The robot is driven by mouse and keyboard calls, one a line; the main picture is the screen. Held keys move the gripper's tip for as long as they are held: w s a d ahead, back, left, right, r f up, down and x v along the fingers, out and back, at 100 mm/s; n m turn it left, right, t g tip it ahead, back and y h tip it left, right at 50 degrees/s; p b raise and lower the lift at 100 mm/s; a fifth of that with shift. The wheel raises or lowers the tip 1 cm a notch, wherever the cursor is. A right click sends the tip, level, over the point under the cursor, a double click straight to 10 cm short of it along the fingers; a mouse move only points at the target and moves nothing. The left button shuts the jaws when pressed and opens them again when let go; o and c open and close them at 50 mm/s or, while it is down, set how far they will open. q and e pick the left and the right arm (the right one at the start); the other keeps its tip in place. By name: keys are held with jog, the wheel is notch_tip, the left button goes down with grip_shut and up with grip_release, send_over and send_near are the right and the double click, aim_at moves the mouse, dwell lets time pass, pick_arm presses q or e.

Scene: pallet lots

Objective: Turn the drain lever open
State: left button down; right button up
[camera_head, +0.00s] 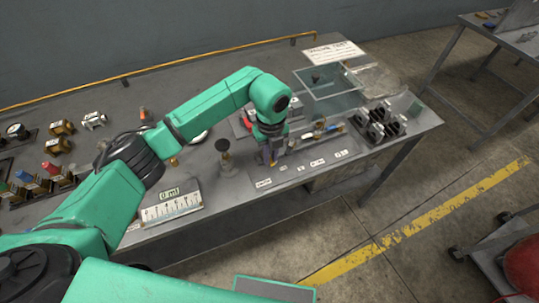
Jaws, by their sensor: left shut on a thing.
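My left arm reaches across the bench from the left. Its gripper (268,158) points down at the left end of a low row of fittings and is shut on a small part there, which looks like the drain lever; the fingers hide most of it, and its angle cannot be read. A row of small coloured fittings (318,133) continues to the right of the gripper, with white label tags (317,163) on the plate in front. A clear open-topped tank (335,98) stands behind the row. My right gripper is not in view.
A "0 ml" display (169,193) with a scale panel (171,210) and a dark-knobbed post (225,155) stand left of the gripper. Black blocks (380,125) stand to the right. Several fittings (60,128) lie at far left. A yellow line (420,222) marks the floor.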

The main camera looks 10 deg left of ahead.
aim_at(271, 160)
pick_arm(q)
jog(key=shift+w, duration=0.1)
jog(key=c, duration=0.8)
grip_release()
jog(key=shift+c, duration=0.2)
notch_tip(271, 160, up, 15)
jog(key=b, duration=0.3)
jog(key=shift+f, duration=0.2)
